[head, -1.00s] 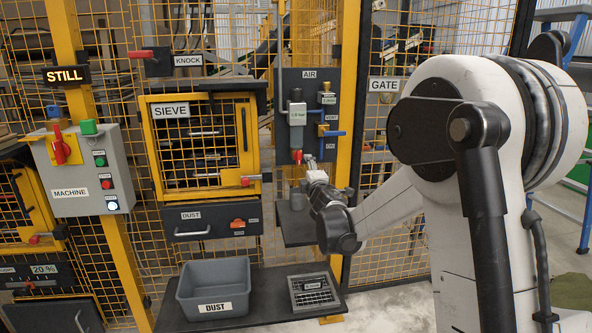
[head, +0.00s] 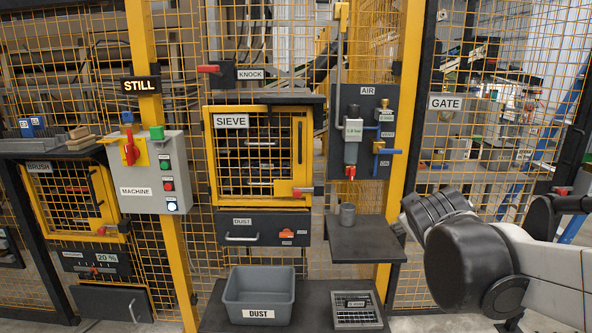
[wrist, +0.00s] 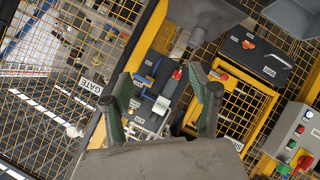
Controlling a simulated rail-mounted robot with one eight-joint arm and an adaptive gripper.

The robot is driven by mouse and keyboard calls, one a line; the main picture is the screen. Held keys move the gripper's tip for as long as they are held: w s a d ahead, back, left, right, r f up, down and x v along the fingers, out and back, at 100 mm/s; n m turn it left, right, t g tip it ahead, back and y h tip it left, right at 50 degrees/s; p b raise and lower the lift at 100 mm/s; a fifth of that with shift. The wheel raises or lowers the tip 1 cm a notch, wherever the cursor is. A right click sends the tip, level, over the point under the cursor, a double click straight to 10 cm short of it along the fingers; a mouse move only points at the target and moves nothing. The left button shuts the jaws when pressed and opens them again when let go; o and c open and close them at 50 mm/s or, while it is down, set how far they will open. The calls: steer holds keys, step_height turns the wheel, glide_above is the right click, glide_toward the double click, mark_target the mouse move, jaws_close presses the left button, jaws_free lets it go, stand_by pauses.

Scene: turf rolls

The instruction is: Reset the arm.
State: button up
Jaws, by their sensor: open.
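My arm (head: 465,265) is folded low at the right of the head view, clear of the panels. Its fingers cannot be made out there. In the wrist view my gripper (wrist: 160,82) is open, with two dark green-grey fingers spread apart and nothing between them. Through the gap shows the AIR panel (head: 375,162), rolled in the picture, some way beyond the fingertips. The panel also shows in the wrist view (wrist: 151,97). Its red-tipped part (head: 350,171) is apart from my gripper.
A grey DUST bin (head: 259,290) and a slotted tray (head: 357,310) sit on the low bench. The SIEVE door (head: 262,152) and DUST drawer (head: 262,228) are shut. Yellow mesh fencing surrounds them.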

steer(key=s+a+f+m+g+y, duration=0.1)
steer(key=s+a+f+m+g, duration=0.1)
steer(key=s, duration=0.9)
steer(key=s+a+f+m+g+y+p, duration=0.1)
steer(key=s+a+f+m+g+y, duration=0.1)
steer(key=s+f, duration=0.5)
steer(key=s+a+m+g, duration=0.1)
steer(key=s, duration=0.4)
steer(key=shift+s+a, duration=0.3)
steer(key=shift+a, duration=0.1)
stand_by(1.1)
